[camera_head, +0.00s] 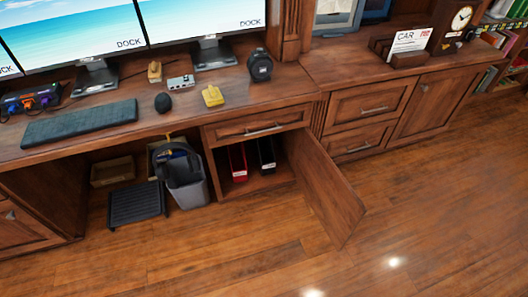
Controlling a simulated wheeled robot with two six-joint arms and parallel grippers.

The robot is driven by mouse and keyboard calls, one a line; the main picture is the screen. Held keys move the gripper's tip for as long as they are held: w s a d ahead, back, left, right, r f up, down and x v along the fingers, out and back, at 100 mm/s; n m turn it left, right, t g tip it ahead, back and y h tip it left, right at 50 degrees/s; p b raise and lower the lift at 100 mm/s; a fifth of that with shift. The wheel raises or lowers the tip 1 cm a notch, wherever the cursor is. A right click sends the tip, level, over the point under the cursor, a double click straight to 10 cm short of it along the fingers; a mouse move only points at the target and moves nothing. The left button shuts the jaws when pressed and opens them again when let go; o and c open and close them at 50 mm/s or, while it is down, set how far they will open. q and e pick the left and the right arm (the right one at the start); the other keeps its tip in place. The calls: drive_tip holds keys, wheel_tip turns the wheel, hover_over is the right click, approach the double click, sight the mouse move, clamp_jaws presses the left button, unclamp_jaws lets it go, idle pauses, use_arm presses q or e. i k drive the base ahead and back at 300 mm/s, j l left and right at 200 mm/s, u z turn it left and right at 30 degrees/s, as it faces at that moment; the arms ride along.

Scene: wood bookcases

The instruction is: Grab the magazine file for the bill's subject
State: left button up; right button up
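A red magazine file (238,162) and a black magazine file (266,154) stand upright side by side in an open cabinet (262,183) under the desk. The red one is on the left. Any labels on them are too small to read. A white paper bill (410,40), headed "CAR", stands in a dark wooden holder (409,60) on the right-hand counter; its smaller print is unreadable. Neither of my grippers is in view.
The cabinet door (327,188) hangs open toward the floor on the right. A grey bin (191,194) and a black footrest (137,204) stand left of the cabinet. The wooden floor (400,220) in front is clear.

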sight(263, 147)
drive_tip(key=i+z, duration=0.4)
drive_tip(key=i+j+z, duration=0.1)
drive_tip(key=i+z, duration=0.25)
drive_tip(key=i+j+z, duration=0.2)
drive_tip(key=z, duration=0.2)
